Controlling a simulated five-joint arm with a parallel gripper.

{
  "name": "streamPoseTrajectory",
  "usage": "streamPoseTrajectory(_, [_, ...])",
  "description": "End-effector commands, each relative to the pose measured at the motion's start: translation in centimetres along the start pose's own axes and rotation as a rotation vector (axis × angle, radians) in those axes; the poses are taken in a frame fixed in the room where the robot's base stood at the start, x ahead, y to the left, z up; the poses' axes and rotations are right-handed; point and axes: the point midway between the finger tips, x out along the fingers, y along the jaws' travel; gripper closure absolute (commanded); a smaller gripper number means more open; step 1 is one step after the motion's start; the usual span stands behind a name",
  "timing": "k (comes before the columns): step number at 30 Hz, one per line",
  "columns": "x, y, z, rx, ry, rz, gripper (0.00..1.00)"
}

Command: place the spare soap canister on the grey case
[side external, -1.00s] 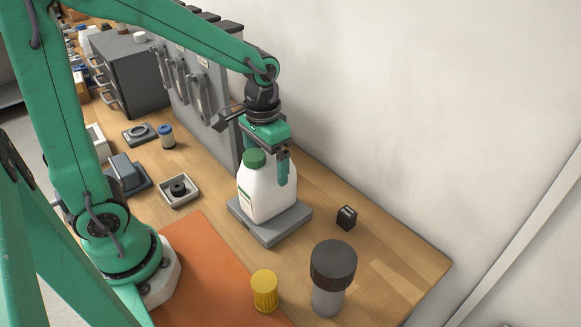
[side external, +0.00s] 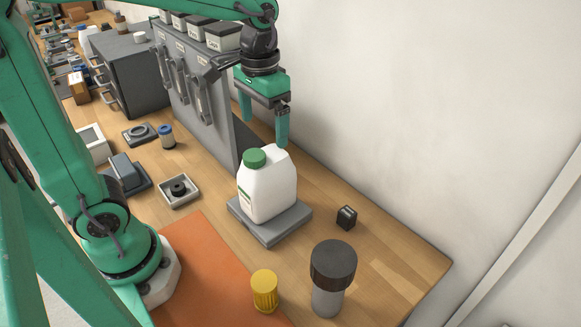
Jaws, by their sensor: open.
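A white canister (side external: 268,190) with a green cap stands upright on a flat grey case (side external: 272,233) on the bench. I take it to be the soap canister. My gripper (side external: 264,133) is open and empty above the canister, its two green fingers pointing down and spread apart. The fingertips appear clear of the canister, near the height of its top. The canister hides the middle of the case's top.
A grey panel (side external: 222,125) with handles stands behind and left of the canister. A small black block (side external: 346,217), a dark-lidded jar (side external: 329,296) and a yellow cap (side external: 264,290) stand nearby. A shallow tray (side external: 180,191) lies left. The wall borders the right side.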

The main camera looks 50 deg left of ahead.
Motion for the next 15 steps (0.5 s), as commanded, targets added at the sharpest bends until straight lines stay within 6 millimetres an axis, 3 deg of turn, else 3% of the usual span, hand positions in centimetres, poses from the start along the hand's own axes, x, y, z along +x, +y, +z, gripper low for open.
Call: streamPoseTrajectory(15, [-0.18, -0.14, 0.45, 0.000, 0.020, 0.002, 0.06])
